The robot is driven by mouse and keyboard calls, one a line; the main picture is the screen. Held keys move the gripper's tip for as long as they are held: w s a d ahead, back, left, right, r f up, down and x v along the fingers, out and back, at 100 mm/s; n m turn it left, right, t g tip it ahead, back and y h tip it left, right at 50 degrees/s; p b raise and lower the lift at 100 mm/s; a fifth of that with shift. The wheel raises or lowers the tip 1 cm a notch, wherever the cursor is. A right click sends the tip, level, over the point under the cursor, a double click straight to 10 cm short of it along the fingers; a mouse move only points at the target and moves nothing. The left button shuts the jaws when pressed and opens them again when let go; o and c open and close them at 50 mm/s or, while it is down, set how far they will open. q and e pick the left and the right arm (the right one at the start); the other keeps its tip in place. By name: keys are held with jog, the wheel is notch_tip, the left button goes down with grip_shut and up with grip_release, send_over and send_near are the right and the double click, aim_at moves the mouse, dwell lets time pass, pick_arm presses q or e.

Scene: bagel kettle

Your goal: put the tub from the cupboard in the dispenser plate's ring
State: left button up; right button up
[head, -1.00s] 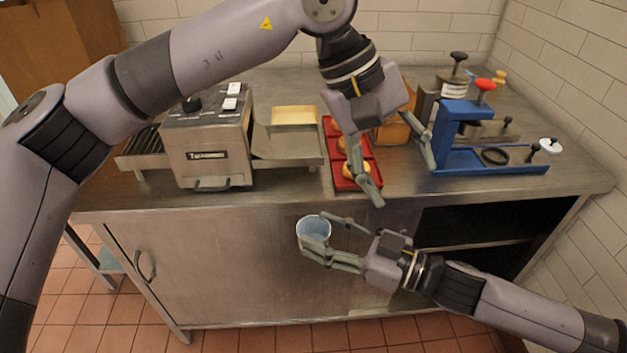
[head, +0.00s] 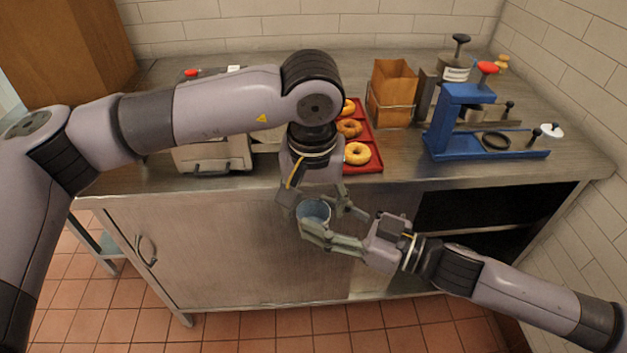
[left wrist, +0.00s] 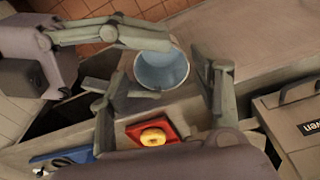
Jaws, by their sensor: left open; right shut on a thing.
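The tub (head: 314,210) is a small pale blue, open-topped cup in front of the counter, held upright in my right gripper (head: 316,224). It also shows in the left wrist view (left wrist: 163,70), with the right gripper's fingers along its side. My left gripper (head: 322,206) is open above and around the tub, a finger to each side; I cannot tell whether they touch it. The blue dispenser (head: 447,125) stands on the counter at the right. Its plate (head: 460,159) carries a dark ring (head: 496,140), which is empty. The cupboard (head: 455,212) is open below.
A red tray (head: 368,133) of bagels lies on the counter beside a brown box (head: 392,92). A steel toaster oven (head: 212,155) stands at the left, partly behind my left arm. A closed cupboard door (head: 215,245) is below. The counter in front of the dispenser is clear.

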pick_arm(q)
jog(key=shift+w+f, duration=0.2)
jog(key=shift+f, duration=1.25)
jog(key=c, duration=0.8)
jog(key=shift+c, duration=0.5)
pick_arm(e)
jog(key=o, duration=0.9)
jog(key=shift+d, duration=0.1)
